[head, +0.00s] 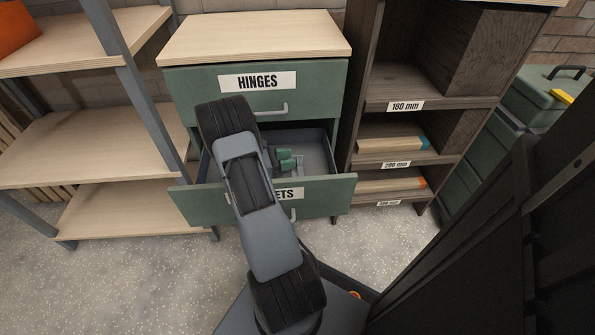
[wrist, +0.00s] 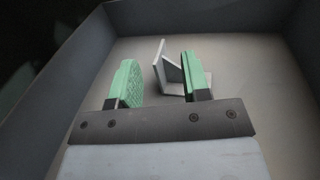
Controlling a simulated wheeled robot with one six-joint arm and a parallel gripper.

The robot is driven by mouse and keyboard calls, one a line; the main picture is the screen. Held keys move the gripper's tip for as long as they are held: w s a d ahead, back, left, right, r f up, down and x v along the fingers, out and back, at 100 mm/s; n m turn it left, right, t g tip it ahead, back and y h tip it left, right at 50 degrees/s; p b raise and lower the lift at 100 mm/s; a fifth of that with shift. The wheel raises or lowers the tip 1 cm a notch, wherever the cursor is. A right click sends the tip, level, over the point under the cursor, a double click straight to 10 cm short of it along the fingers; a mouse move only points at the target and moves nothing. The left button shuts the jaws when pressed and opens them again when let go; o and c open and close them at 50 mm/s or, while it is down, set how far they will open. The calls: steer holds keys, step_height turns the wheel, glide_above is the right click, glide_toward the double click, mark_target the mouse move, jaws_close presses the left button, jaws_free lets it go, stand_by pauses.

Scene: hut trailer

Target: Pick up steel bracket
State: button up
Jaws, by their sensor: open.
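The steel bracket (wrist: 168,72) is a small grey angled piece with a web between its two plates. It lies on the floor of the open lower drawer (head: 318,146). In the wrist view my gripper (wrist: 158,84) is open, its green-padded fingers apart. The bracket shows between the fingers, closer to the right one, which hides part of it. I cannot tell whether that finger touches it. In the head view my gripper (head: 286,160) is down inside the drawer, and the bracket is too small and covered there to make out well.
The drawer walls surround my gripper. The closed drawer labelled HINGES (head: 310,86) sits just above, under a wooden top (head: 255,36). A dark shelf unit (head: 385,103) with wooden pieces stands to the right, and a metal-framed shelf (head: 75,148) to the left.

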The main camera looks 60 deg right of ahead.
mark_target(296, 157)
steer(key=shift+b+x, duration=0.35)
steer(key=shift+x, duration=1.2)
steer(key=shift+c, duration=0.3)
jaws_close()
